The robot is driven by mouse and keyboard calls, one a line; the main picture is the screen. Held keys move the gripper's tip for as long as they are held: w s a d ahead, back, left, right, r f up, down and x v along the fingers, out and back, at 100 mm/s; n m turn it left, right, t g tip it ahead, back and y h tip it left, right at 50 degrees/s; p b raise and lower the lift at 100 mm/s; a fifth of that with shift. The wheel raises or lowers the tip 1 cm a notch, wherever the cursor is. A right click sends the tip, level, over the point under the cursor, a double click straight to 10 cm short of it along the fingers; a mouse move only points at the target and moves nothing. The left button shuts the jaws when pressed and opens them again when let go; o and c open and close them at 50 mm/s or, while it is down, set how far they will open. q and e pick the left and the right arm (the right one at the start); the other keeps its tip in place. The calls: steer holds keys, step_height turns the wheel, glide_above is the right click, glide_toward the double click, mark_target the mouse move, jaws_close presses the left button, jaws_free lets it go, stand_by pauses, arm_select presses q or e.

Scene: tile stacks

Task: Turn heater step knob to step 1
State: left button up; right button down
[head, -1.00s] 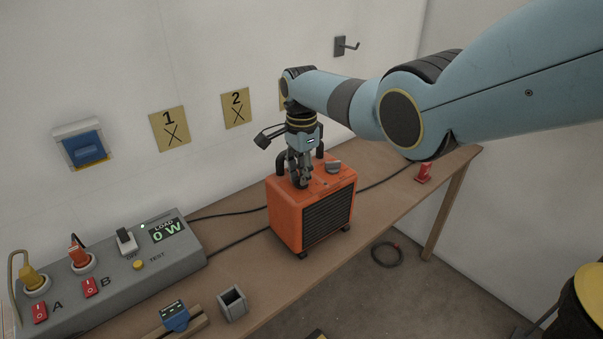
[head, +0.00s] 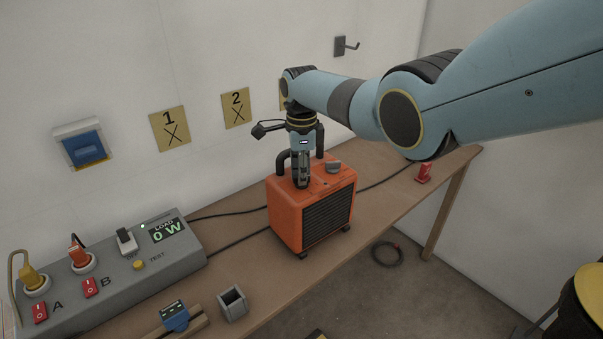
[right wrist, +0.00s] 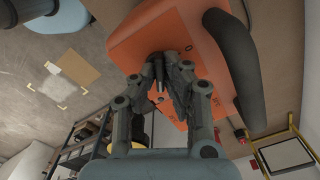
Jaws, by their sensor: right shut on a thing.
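The orange heater (head: 285,215) stands on the bench with a dark front grille. My right gripper (head: 301,184) points straight down at the left part of its top. It is shut on a small dark knob, which the fingers hide in the head view. In the right wrist view the fingertips (right wrist: 160,75) close together around this dark piece on the orange top. A second, grey knob (head: 333,167) is uncovered on the right of the heater's top. Step markings and the knob's exact angle cannot be read. My left gripper is not in view.
The heater's black handle (right wrist: 235,65) rises close beside the gripper. A grey power box (head: 185,235) with switches, plugs and a "0 W" display stands at left. A grey open cup (head: 233,304) and a blue device (head: 175,317) are at the front. A red object (head: 424,173) is at right.

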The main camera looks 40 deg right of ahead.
steer(key=c, duration=1.4)
jaws_free()
steer(key=shift+r, duration=0.1)
step_height(320, 180, up, 12)
steer(key=shift+f, duration=0.1)
